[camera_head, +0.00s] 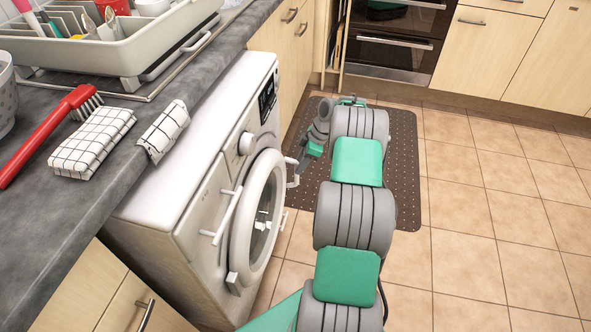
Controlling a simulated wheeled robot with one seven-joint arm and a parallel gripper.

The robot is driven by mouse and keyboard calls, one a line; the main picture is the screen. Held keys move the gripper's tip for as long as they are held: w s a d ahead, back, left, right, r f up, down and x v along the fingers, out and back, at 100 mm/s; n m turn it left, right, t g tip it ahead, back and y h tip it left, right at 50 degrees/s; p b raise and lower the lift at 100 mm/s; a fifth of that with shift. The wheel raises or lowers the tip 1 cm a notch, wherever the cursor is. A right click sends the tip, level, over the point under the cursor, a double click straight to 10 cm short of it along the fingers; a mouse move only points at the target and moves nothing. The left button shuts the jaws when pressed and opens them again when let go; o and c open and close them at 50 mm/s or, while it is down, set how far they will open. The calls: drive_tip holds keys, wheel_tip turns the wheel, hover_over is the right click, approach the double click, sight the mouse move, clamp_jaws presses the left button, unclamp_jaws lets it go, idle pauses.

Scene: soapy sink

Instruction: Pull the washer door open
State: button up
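The white washer (190,190) stands under the counter at the left of the middle. Its round door (274,205), a white ring with dark glass, faces right and is seen at a steep angle. I cannot tell if it is shut or slightly ajar. A small white handle (293,178) sticks out at the door's far edge. My gripper (299,164) is at that handle, at the end of my grey and green arm. It is small and partly hidden, so its finger opening and any grip on the handle are unclear.
A dark dotted mat (405,190) lies on the tiled floor beyond my arm. Open floor (470,240) extends to the right. The counter (60,225) holds a dish rack (130,50), a red brush (45,130) and checked cloths (90,145). An oven (395,45) and cabinets stand at the back.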

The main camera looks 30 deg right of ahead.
sight(296, 181)
drive_tip(key=x, duration=0.4)
drive_tip(key=shift+c, duration=0.5)
clamp_jaws()
idle(0.8)
